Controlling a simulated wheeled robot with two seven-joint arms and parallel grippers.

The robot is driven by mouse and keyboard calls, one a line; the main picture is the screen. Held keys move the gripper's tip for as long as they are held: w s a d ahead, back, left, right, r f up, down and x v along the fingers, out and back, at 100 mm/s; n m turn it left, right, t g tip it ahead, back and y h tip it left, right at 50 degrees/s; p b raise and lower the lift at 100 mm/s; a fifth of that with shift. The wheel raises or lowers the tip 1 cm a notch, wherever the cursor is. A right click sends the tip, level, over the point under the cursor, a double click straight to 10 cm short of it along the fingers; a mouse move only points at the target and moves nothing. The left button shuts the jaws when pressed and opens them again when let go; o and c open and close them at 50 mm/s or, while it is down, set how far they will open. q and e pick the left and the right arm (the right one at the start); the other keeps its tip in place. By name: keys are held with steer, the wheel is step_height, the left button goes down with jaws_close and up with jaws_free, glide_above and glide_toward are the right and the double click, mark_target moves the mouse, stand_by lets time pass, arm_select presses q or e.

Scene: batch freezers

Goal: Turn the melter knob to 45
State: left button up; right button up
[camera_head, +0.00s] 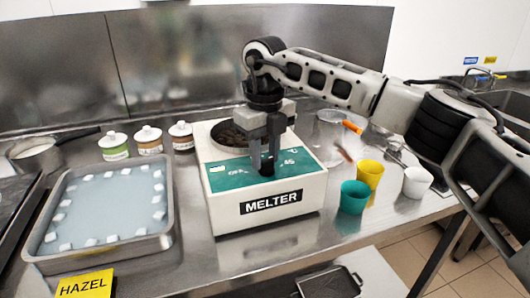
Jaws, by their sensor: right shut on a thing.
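The melter (266,204) is a white box with a black MELTER label and a green top panel, standing on the steel counter. A round dark opening shows on its top, partly covered by my arm. My right gripper (266,168) points down at the green panel, shut on the melter knob, which is mostly hidden between the fingers. The number 45 (290,162) shows on the panel just right of the fingers. The knob's pointer cannot be made out. My left gripper is not in view.
A steel tray (104,258) with white pieces in pale liquid is left of the melter. Several lidded jars stand behind it. Green (354,196), yellow (370,172) and white (417,182) cups stand close on the right. A yellow HAZEL card (84,285) is at the front left.

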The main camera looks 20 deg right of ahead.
mark_target(266, 158)
steer(key=o, duration=1)
steer(key=shift+r, duration=0.1)
steer(key=shift+r, duration=0.35)
step_height(266, 158, up, 15)
steer(key=shift+r, duration=0.15)
